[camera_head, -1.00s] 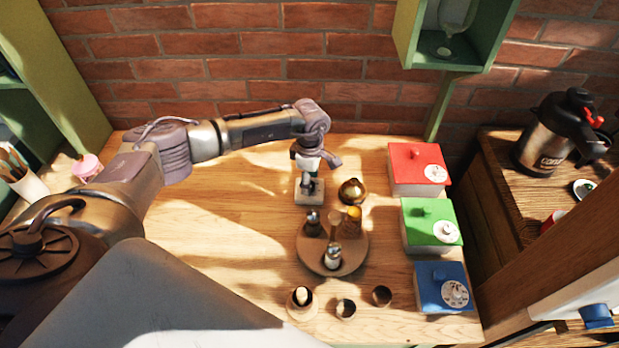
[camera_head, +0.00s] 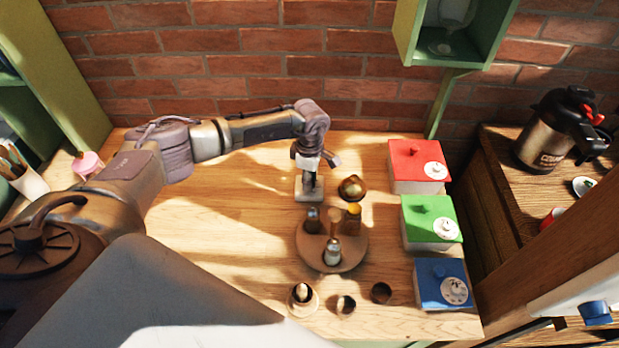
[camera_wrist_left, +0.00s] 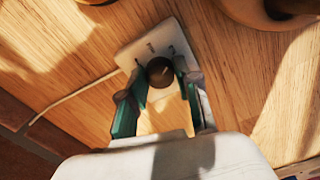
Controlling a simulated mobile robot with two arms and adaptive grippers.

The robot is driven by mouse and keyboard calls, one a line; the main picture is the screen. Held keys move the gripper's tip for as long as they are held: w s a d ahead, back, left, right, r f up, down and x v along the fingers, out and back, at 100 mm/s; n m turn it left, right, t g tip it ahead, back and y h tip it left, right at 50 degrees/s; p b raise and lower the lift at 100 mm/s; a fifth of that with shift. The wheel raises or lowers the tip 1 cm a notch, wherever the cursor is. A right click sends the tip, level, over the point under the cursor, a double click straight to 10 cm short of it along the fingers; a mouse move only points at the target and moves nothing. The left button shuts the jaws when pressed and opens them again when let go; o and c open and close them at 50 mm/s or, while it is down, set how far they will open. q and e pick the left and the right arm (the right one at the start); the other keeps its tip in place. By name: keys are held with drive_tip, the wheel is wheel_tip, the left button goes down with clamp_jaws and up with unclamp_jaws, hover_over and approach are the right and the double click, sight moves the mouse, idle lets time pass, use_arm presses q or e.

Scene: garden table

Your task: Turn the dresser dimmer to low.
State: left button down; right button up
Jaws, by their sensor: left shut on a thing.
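The dimmer is a small pale box (camera_head: 301,196) on the wooden table, below my left gripper in the head view. In the left wrist view its pale plate (camera_wrist_left: 134,52) carries a dark round knob (camera_wrist_left: 160,71) and a few small marks, and a white cord runs off to the left. My left gripper (camera_head: 310,184) points down at the dimmer. In the wrist view its two green-lined fingers (camera_wrist_left: 160,84) stand on either side of the knob and are shut on it. My right gripper is not in view.
A round wooden tray (camera_head: 308,256) with several small bottles stands just in front of the dimmer. A brass-coloured round object (camera_head: 352,188) sits close on its right. Red (camera_head: 419,162), green (camera_head: 430,222) and blue (camera_head: 441,284) lidded boxes line the right edge.

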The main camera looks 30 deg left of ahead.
use_arm(q)
drive_tip(key=n+b, duration=0.1)
drive_tip(key=n, duration=0.2)
drive_tip(key=shift+n+b, duration=0.35)
drive_tip(key=shift+n, duration=0.05)
drive_tip(key=n+b, duration=0.1)
drive_tip(key=n, duration=0.4)
drive_tip(key=shift+b, duration=0.35)
drive_tip(key=n+b, duration=0.1)
drive_tip(key=n, duration=0.4)
drive_tip(key=shift+n, duration=2.7)
